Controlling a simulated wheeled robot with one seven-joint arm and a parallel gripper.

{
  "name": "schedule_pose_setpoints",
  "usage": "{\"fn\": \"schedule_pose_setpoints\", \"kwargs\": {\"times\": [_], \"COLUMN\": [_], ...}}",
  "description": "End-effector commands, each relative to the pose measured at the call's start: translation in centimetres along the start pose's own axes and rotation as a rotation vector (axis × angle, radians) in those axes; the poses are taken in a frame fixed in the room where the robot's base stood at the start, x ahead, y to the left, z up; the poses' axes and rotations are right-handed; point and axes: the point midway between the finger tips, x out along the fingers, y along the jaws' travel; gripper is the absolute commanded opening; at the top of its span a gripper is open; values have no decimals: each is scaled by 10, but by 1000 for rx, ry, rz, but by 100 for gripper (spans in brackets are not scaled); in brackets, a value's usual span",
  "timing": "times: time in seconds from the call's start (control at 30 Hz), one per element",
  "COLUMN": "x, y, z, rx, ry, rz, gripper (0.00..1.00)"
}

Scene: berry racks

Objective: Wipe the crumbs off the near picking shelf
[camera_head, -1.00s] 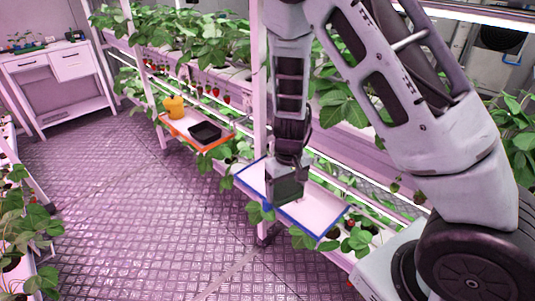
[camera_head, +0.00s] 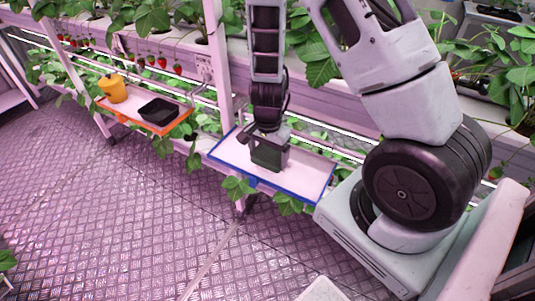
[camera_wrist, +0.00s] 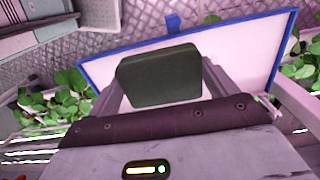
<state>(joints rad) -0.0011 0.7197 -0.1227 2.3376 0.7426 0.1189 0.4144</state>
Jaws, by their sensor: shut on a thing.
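The picking shelf with a blue rim (camera_head: 315,192) is a pale tray on the rack, nearer than the orange-rimmed one. Its pale surface also shows in the wrist view (camera_wrist: 235,52). My gripper (camera_head: 268,146) points down over the left-middle part of this shelf. It is shut on a dark grey-green block (camera_wrist: 158,76), like a sponge, which also shows in the head view (camera_head: 270,158). The block is at or just above the shelf surface; I cannot tell whether it touches. No crumbs can be made out; the block and gripper hide part of the surface.
A white rack post (camera_head: 216,60) stands just behind the blue shelf's left end. Strawberry plants hang around the shelves. The metal floor (camera_head: 120,215) is clear.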

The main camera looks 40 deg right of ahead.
Motion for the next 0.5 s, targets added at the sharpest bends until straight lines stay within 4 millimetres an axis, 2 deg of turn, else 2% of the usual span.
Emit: {"fn": "schedule_pose_setpoints", "kwargs": {"times": [0.5], "x": [50], "y": [0], "z": [0], "rx": [-4], "ry": [0], "rz": [0], "gripper": [67]}}
